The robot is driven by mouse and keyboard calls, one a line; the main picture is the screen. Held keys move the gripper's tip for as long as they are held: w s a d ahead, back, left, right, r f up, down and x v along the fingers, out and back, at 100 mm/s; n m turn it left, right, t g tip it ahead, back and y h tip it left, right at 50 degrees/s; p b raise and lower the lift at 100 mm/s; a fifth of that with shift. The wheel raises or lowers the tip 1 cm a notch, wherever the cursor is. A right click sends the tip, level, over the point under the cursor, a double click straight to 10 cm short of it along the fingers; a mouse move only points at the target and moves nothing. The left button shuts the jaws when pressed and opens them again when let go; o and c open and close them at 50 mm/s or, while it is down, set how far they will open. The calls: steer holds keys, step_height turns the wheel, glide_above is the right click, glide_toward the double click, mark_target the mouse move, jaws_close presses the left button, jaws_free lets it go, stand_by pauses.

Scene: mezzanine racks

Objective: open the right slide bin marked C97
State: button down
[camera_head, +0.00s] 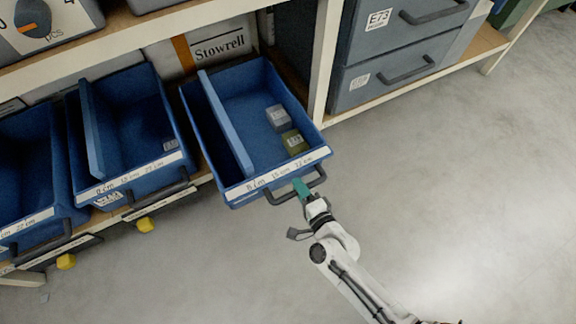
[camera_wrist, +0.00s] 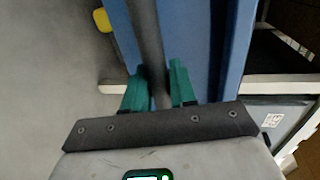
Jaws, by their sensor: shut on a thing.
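The right slide bin (camera_head: 242,165) is a blue open-topped bin with a divider, and it sticks out past the shelf front further than the bins to its left. No C97 mark can be read on it. Its dark bar handle (camera_head: 272,197) runs along its front, and the handle also shows in the wrist view (camera_wrist: 146,40). My gripper (camera_head: 301,186) is shut on this handle, with its green fingers on either side of the bar in the wrist view (camera_wrist: 160,82). A grey block (camera_head: 278,117) and an olive block (camera_head: 294,141) lie inside the bin.
Two blue bins (camera_head: 128,125) (camera_head: 30,165) stand to the left on the shelf. Grey drawers (camera_head: 395,70) marked E73 stand right of a pale post (camera_head: 322,60). Yellow knobs (camera_head: 146,225) hang below the shelf. The grey floor at right is clear.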

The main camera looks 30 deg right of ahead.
steer(key=f+v, duration=0.2)
steer(key=v, duration=0.8)
steer(key=shift+s+b, duration=0.3)
steer(key=shift+s, duration=0.3)
steer(key=shift+f, duration=0.1)
steer(key=c, duration=1)
jaws_free()
steer(key=shift+c, duration=0.2)
steer(key=p+v, duration=0.2)
steer(key=v, duration=0.8)
steer(key=shift+s, duration=0.4)
